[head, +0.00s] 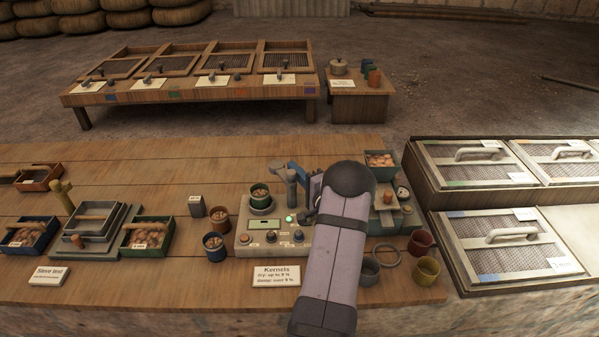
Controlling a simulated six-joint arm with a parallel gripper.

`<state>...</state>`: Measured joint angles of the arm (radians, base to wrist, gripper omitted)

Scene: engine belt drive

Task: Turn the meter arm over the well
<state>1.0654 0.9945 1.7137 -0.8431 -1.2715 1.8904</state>
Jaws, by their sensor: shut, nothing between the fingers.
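The meter is a pale box (262,241) with a small display, a lit green lamp and several knobs on its front. Its well (261,204) is at the back left of the box, and a cup of kernels (260,191) stands over it. A grey upright with a short arm (278,172), which looks like the meter arm, stands just right of the cup. My gripper (297,172) shows as blue parts beside this upright, partly hidden by my own arm. It is shut and empty; I cannot tell whether it touches the upright.
A kernels card (276,275) lies in front of the meter. Cups of kernels (215,245) stand left of it; empty cups (425,269) and a ring (386,256) lie right. A sieve stack (92,228) with trays is farther left. The back middle of the table is clear.

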